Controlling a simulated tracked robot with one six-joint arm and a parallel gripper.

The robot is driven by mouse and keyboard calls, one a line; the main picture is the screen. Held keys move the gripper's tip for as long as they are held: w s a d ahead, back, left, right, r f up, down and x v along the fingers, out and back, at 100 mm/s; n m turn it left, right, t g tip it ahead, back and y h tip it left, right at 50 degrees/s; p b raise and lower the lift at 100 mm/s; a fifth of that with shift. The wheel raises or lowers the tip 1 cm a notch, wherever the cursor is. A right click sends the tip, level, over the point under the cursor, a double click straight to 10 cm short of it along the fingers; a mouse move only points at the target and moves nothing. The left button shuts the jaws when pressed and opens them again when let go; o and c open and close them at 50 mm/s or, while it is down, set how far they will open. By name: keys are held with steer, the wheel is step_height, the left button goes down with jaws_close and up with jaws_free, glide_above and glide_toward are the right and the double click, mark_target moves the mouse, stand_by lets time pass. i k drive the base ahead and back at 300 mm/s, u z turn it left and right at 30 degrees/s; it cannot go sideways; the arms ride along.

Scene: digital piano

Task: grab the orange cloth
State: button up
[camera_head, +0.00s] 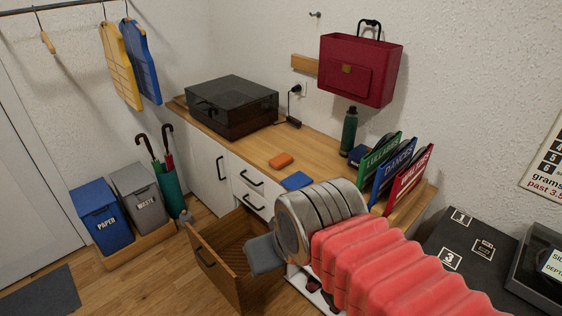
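The orange cloth (281,160), small and folded, lies on the wooden counter top (322,148), near its front edge and left of a blue folded cloth (297,181). My arm, with red ribbed sleeve and grey rings, reaches in from the lower right. My gripper (265,255) shows only as a grey part at the arm's end, over the open drawer and in front of and below the cloth. It is apart from the cloth. Its fingertips cannot be made out, so I cannot see whether it is open.
A wooden drawer (215,272) stands pulled out below the counter. A black box (232,106) is at the counter's left. A green bottle (349,132) and upright folders (408,180) stand at the right. A red case (360,70) hangs above. Bins (98,216) stand at left.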

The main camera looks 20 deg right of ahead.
mark_target(282, 160)
steer(key=u, duration=0.05)
steer(key=i, duration=1)
steer(key=z, duration=0.05)
